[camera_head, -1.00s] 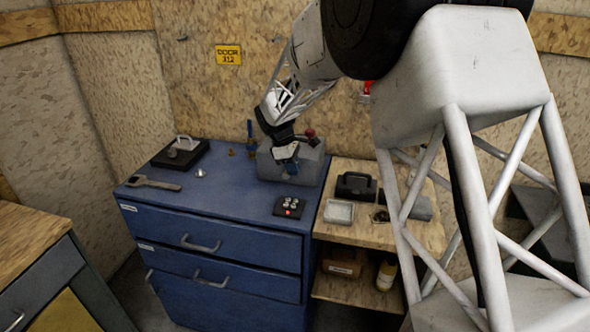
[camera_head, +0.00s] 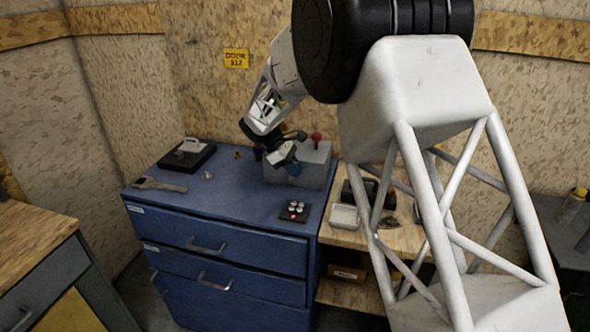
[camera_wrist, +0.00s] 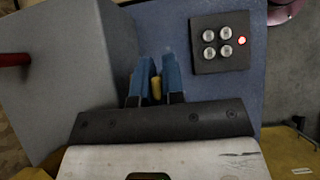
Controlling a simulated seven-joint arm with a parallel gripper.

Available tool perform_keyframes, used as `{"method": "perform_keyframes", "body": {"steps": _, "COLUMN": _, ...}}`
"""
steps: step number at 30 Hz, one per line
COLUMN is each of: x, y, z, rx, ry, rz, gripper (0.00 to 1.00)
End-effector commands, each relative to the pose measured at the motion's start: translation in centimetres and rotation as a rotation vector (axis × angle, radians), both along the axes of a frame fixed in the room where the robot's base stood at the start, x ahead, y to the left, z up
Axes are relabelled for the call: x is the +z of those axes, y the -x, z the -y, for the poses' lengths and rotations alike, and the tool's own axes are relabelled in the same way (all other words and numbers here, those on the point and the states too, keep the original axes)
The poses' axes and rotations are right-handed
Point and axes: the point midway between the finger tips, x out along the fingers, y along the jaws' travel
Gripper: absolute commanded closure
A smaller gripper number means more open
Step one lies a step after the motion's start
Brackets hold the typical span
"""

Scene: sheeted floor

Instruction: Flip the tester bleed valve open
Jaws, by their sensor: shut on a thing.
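The tester is a grey box (camera_head: 317,168) at the back right of the blue cabinet top, with a red knob (camera_head: 316,137) on top. In the wrist view its grey body (camera_wrist: 65,80) fills the left side, and a red part (camera_wrist: 14,59) shows at the far left. My gripper (camera_head: 291,167) is at the front left of the tester. In the wrist view my gripper's blue fingers (camera_wrist: 158,75) are closed around a small yellow piece (camera_wrist: 156,88), likely the bleed valve's lever. The fingers hide most of it, so I cannot tell its angle.
A black button panel (camera_head: 295,211) with a lit red light lies in front of the tester. A wrench (camera_head: 160,184), a small metal piece (camera_head: 207,176), a brass piece (camera_head: 237,154) and a black tray (camera_head: 205,160) are to the left. The cabinet top's front middle is clear.

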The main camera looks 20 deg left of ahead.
Motion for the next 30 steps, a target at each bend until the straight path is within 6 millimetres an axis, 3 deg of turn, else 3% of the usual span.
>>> {"method": "perform_keyframes", "body": {"steps": 1, "x": 0.0, "y": 0.0, "z": 0.0, "rx": 0.0, "ry": -0.001, "rz": 0.0, "gripper": 1.0}}
{"method": "perform_keyframes", "body": {"steps": 2, "x": 0.0, "y": 0.0, "z": 0.0, "rx": 0.0, "ry": -0.001, "rz": 0.0, "gripper": 0.86}}
{"method": "perform_keyframes", "body": {"steps": 6, "x": 0.0, "y": 0.0, "z": 0.0, "rx": 0.0, "ry": -0.001, "rz": 0.0, "gripper": 0.65}}
{"method": "perform_keyframes", "body": {"steps": 20, "x": 0.5, "y": 0.0, "z": -0.4, "rx": 0.001, "ry": -0.001, "rz": 0.001, "gripper": 0.65}}
{"method": "perform_keyframes", "body": {"steps": 30, "x": 3.5, "y": 0.0, "z": -2.8, "rx": 0.001, "ry": -0.003, "rz": 0.001, "gripper": 0.65}}
